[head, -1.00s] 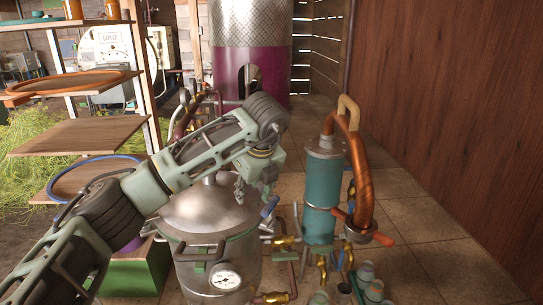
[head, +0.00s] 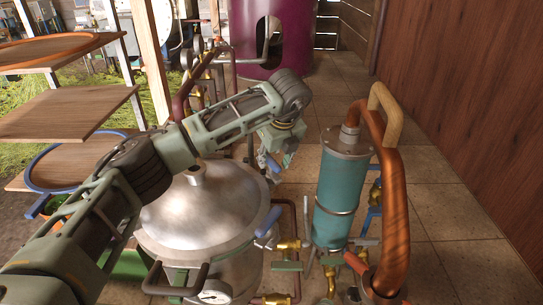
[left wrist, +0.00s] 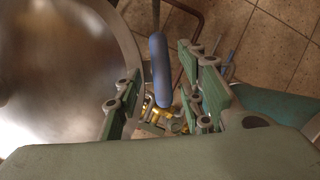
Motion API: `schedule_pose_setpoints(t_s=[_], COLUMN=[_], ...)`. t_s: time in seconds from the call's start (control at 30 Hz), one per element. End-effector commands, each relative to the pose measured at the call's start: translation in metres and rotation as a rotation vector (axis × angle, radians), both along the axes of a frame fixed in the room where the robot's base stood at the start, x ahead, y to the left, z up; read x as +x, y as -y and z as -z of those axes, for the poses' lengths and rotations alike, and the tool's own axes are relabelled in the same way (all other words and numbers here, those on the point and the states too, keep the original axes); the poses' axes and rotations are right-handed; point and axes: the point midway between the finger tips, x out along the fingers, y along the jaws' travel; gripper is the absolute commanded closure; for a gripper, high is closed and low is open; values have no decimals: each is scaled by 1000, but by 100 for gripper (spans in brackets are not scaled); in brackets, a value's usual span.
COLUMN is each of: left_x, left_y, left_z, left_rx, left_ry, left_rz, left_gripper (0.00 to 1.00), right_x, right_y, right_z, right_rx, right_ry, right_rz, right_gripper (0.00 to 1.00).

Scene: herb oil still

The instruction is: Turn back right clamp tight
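The still pot's domed steel lid (head: 195,215) fills the lower left of the head view. My left gripper (head: 272,162) points down by the lid's back right edge, and its arm hides part of the lid. In the left wrist view, the two fingers (left wrist: 162,95) are apart. A blue clamp handle (left wrist: 159,65) shows in the gap between them, with the lid (left wrist: 60,70) to its left. I cannot tell whether the fingers touch the handle. Another blue handle (head: 268,222) stands at the pot's right front in the head view. My right gripper is out of view.
A teal condenser (head: 340,195) with a thick copper pipe (head: 393,205) stands right of the pot. Brass valves (head: 288,245) and pipes lie between them. Wooden shelves (head: 65,113) stand at left, and a purple column (head: 268,35) at the back. Tiled floor is free at right.

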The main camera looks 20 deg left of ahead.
Motion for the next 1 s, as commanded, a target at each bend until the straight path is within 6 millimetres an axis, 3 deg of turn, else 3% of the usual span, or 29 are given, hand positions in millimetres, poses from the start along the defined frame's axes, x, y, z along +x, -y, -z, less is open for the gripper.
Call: schedule_pose_setpoints(t_s=[0.2,0.53,1.0], left_x=[8,9,10], left_y=[-6,-7,-7], left_z=[22,28,27], left_rx=[0,0,-1], left_ry=[-1,1,2], left_rz=[1,1,1], left_gripper=[64,64,100], right_x=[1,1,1], right_y=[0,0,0], right_z=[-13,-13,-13], right_rx=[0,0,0], right_ry=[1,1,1], right_rz=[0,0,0], right_gripper=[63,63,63])
